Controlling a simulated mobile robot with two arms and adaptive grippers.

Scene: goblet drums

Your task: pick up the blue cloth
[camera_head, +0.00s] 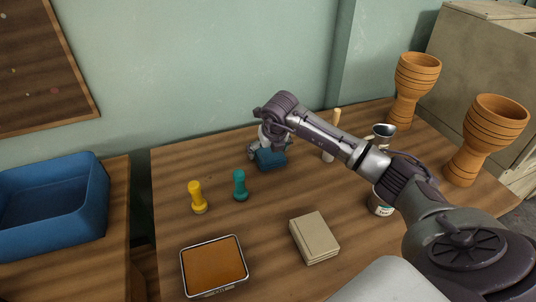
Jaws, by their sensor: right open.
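The blue cloth (272,160) looks like a small folded dark-blue pad on the wooden table, towards the back and left of the middle. My right arm reaches in from the lower right across the table. My right gripper (256,152) is at the cloth, pointing down at its left and upper side. Its jaws are open. The wrist hides part of the cloth, and I cannot tell whether the fingers touch it. My left gripper is not in view.
A yellow stamp (197,197) and a teal stamp (240,185) stand left of the cloth. An orange-brown pad (214,266) and a beige box (314,238) lie in front. Wooden goblet drums (413,88) stand at right. A blue bin (52,203) is on another table.

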